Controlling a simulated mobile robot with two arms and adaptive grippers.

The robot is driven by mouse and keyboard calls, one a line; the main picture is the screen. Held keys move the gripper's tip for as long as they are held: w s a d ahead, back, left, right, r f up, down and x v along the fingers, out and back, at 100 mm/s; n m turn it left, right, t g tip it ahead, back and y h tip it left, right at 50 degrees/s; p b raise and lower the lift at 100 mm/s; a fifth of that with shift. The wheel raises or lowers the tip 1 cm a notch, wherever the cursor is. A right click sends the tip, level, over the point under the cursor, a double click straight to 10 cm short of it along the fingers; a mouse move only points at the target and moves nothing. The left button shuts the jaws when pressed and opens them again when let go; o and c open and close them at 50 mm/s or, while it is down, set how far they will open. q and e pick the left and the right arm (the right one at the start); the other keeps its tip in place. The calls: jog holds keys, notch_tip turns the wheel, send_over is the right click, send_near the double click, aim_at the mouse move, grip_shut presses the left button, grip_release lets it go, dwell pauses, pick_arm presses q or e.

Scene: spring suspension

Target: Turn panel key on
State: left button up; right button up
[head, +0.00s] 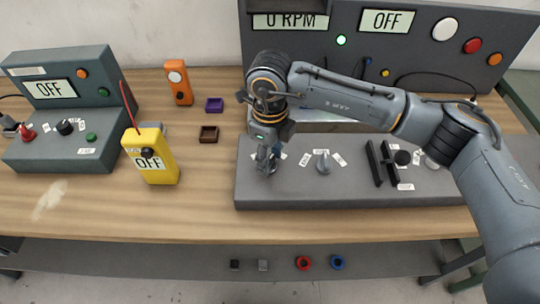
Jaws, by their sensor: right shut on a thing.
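The large grey panel (300,188) lies on the wooden bench, with a raised back board. Its back displays read "0 RPM" and OFF (387,20). My right gripper (267,160) points down at the left part of the panel's flat top. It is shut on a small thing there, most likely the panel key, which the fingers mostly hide. A grey knob (322,162) with white labels stands just right of the gripper. My left gripper is not in view.
A grey control box (60,100) stands at left, also OFF. The bench's front left is clear.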

aim_at(270, 161)
jog(key=o, duration=1.1)
jog(key=shift+o, duration=0.2)
notch_tip(270, 161, up, 12)
jog(key=shift+s+f, duration=0.1)
